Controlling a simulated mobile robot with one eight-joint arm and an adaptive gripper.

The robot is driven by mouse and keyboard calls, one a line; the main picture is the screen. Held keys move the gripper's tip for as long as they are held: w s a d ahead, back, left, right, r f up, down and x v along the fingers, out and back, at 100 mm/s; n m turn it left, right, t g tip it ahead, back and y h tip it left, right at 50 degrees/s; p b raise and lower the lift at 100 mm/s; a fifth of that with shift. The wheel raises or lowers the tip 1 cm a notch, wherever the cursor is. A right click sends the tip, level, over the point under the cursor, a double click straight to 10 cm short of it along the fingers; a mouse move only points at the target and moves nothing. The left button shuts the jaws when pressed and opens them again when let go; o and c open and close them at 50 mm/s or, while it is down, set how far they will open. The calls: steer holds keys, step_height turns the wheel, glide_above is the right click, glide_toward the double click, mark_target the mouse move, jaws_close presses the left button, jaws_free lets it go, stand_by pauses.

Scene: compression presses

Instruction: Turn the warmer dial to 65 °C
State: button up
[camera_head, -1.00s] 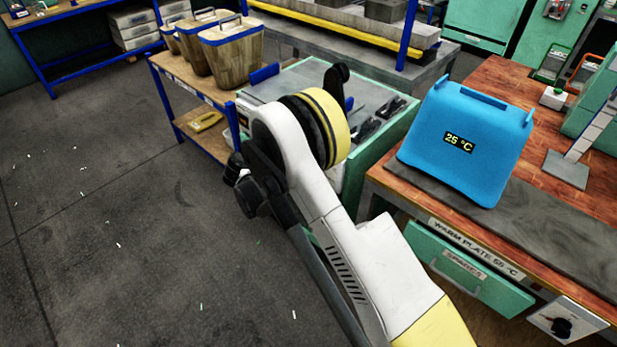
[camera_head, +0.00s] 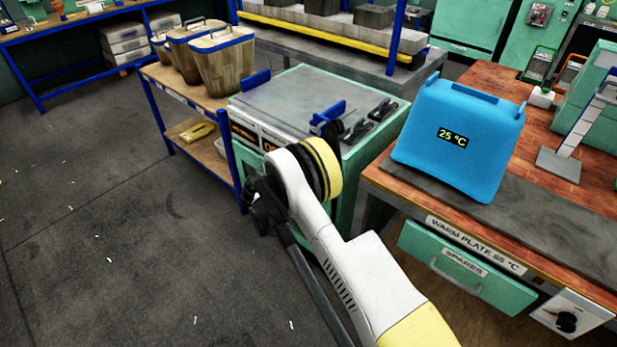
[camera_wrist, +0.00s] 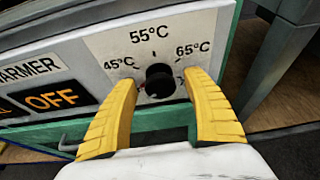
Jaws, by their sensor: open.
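The warmer's black dial (camera_wrist: 160,82) sits on a pale front panel, with 45 °C to its left, 55 °C above and 65 °C to its right. A small reddish mark shows at its lower left; I cannot surely read its setting. My gripper (camera_wrist: 164,90) is open, with one yellow finger on each side of the dial; I cannot tell whether they touch it. The panel also bears the word WARMER and an orange OFF display (camera_wrist: 52,98). In the head view the warmer (camera_head: 290,95) is a green cabinet with a grey top; my arm hides its dial.
A blue bag reading 25 °C (camera_head: 455,140) stands on the bench at right. Another dial (camera_head: 566,321) is on that bench's front, beside the green SPARES drawer (camera_head: 465,268). A shelf trolley with wooden baskets (camera_head: 225,65) adjoins the warmer.

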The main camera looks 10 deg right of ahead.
steer(key=shift+w+d, duration=0.1)
steer(key=c, duration=1.2)
steer(key=shift+o, duration=0.2)
